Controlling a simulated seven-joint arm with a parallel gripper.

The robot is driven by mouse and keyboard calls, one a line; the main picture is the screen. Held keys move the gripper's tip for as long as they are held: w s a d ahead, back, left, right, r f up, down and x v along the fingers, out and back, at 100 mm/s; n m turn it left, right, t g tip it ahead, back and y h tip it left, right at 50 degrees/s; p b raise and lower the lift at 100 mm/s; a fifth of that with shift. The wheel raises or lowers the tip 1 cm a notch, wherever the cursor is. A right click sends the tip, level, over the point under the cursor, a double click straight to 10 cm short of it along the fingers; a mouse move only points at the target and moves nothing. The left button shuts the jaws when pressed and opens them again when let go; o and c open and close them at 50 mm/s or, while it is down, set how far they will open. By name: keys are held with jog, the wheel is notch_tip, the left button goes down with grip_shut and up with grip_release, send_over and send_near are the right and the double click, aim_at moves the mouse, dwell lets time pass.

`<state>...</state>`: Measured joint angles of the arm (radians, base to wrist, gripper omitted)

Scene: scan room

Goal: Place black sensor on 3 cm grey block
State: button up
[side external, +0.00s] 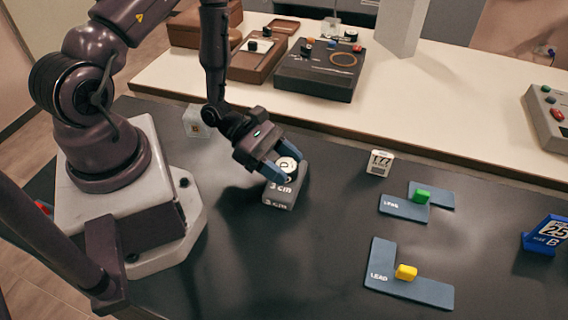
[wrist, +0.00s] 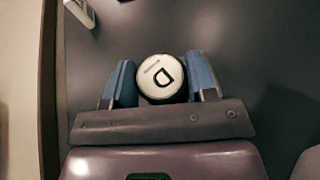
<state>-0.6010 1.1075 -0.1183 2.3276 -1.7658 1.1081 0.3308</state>
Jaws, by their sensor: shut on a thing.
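The black sensor (side external: 287,172) is a short round piece with a white top face and a dark mark on it. My gripper (side external: 277,170) is shut on its sides. In the wrist view the sensor's white face (wrist: 161,77) sits between my blue fingertips (wrist: 162,82). The grey block (side external: 281,196), labelled "3 cm", stands on the dark table directly at the sensor in the side view. The sensor appears at the block's top. I cannot tell whether they touch. The block is not visible in the wrist view.
A white "177" cube (side external: 380,163) and blue-grey L-shaped plates (side external: 401,208) (side external: 384,255) with green (side external: 422,196) and yellow (side external: 406,272) pieces lie to the right. A blue "25 B" stand (side external: 546,235) is far right. A pale box (side external: 196,121) stands behind my arm.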

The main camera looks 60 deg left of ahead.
jog(key=shift+f, duration=0.35)
jog(key=o, duration=1)
jog(key=shift+c, duration=0.2)
jog(key=shift+r, duration=0.2)
jog(key=v, duration=1.2)
jog(key=s+d+r+m+y, duration=0.1)
jog(key=d+r+m+y, duration=0.1)
jog(key=r+m, duration=0.6)
jog(key=d+r+m+g+y, duration=0.1)
jog(key=d+r+m+y, duration=0.1)
jog(key=r+m+y, duration=0.3)
jog(key=s+d+r+m+g+y, duration=0.1)
jog(key=r+m+y, duration=0.3)
jog(key=r+m, duration=0.7)
notch_tip(320, 180, up, 3)
jog(key=shift+s+d+f+m, duration=0.15)
jog(key=shift+s+d+m, duration=0.25)
jog(key=shift+d, duration=0.05)
